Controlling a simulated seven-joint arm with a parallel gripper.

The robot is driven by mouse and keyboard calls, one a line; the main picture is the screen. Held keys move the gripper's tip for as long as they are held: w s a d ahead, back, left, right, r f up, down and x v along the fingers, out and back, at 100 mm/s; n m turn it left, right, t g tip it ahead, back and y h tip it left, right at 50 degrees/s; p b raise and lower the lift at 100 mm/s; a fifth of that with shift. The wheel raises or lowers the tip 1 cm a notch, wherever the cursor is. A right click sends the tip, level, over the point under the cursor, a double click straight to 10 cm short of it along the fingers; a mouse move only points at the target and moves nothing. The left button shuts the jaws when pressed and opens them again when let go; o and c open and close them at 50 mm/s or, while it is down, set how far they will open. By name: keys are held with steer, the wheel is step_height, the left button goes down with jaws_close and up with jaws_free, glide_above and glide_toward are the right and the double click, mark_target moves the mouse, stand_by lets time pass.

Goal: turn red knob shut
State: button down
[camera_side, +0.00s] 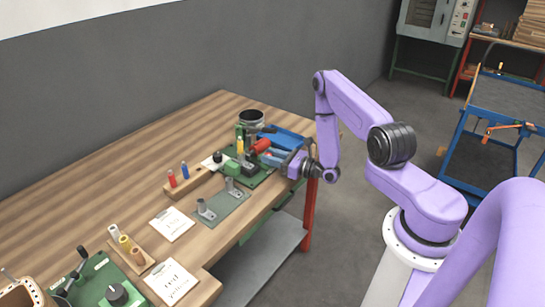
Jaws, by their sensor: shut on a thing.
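The red knob (261,146) is near the far right end of the wooden bench, above a green base plate (262,180) with dark and green fittings. My gripper (270,154) reaches in from the right, its fingers pointing left. It is shut on the red knob, as far as this small view shows. The fingertips and the right side of the knob are partly hidden. The knob's turn angle is too small to read.
A blue tray (288,137) and a dark-rimmed pot (251,117) stand close behind. A grey plate with posts (222,208), a wooden block with red and blue pegs (187,184) and paper sheets (172,223) lie nearer.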

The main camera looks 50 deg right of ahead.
steer(key=shift+a+m+h, duration=0.2)
steer(key=shift+m+h, duration=0.95)
steer(key=shift+h, duration=0.65)
steer(key=shift+a+m+h, duration=0.2)
steer(key=shift+m+h, duration=0.95)
steer(key=shift+h, duration=0.65)
steer(key=shift+m+h, duration=0.5)
steer(key=shift+h, duration=0.2)
steer(key=c, duration=0.8)
jaws_free()
steer(key=shift+s, duration=0.15)
steer(key=shift+r+v, duration=0.15)
steer(key=shift+v, duration=4.15)
steer(key=shift+r+v, duration=0.1)
steer(key=shift+v, duration=4.15)
steer(key=shift+a, duration=0.1)
